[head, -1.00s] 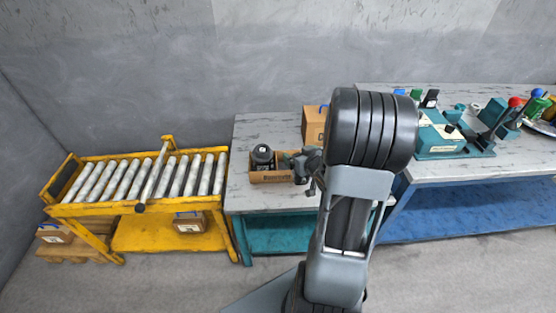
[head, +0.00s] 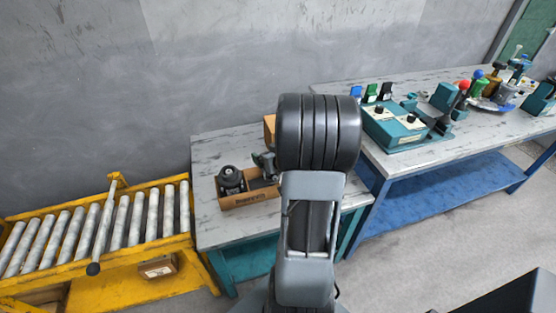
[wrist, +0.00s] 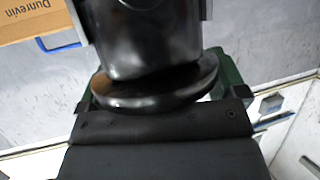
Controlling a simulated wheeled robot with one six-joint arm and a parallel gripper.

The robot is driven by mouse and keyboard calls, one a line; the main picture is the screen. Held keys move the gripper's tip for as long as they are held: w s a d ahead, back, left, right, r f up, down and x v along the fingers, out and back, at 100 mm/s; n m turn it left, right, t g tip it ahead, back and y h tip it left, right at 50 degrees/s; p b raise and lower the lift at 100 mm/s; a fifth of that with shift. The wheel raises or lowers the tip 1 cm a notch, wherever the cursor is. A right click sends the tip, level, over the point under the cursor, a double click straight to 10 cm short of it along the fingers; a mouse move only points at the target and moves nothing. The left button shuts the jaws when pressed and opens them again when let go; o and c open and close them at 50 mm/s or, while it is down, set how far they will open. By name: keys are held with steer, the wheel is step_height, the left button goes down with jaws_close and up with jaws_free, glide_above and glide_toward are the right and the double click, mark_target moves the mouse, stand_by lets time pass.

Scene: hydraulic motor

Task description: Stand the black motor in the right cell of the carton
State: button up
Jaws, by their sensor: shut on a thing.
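The open brown carton (head: 252,201) stands on the small grey-topped table. A black motor-like part (head: 231,179) stands in its left cell. My gripper (head: 266,164) is over the right part of the carton, partly hidden behind my arm. In the wrist view it is shut on the black motor (wrist: 150,45), a glossy black body with a wide round flange towards the palm. The motor's far end is out of the wrist view. My arm hides much of the right cell, and I cannot tell whether the motor touches the carton.
A closed brown box (head: 269,128) stands behind the carton and shows at the wrist view's upper left (wrist: 35,18). A yellow roller conveyor (head: 100,235) is at the left. A blue bench (head: 440,150) with teal fixtures is at the right. The table's left front is bare.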

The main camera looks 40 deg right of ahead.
steer(key=w+f+b, duration=0.1)
steer(key=w+f, duration=0.5)
steer(key=f, duration=0.3)
steer(key=shift+a+b, duration=0.2)
steer(key=shift+b, duration=0.2)
steer(key=shift+w+f, duration=0.1)
steer(key=shift+f, duration=0.25)
steer(key=o, duration=1.6)
steer(key=shift+c, duration=0.2)
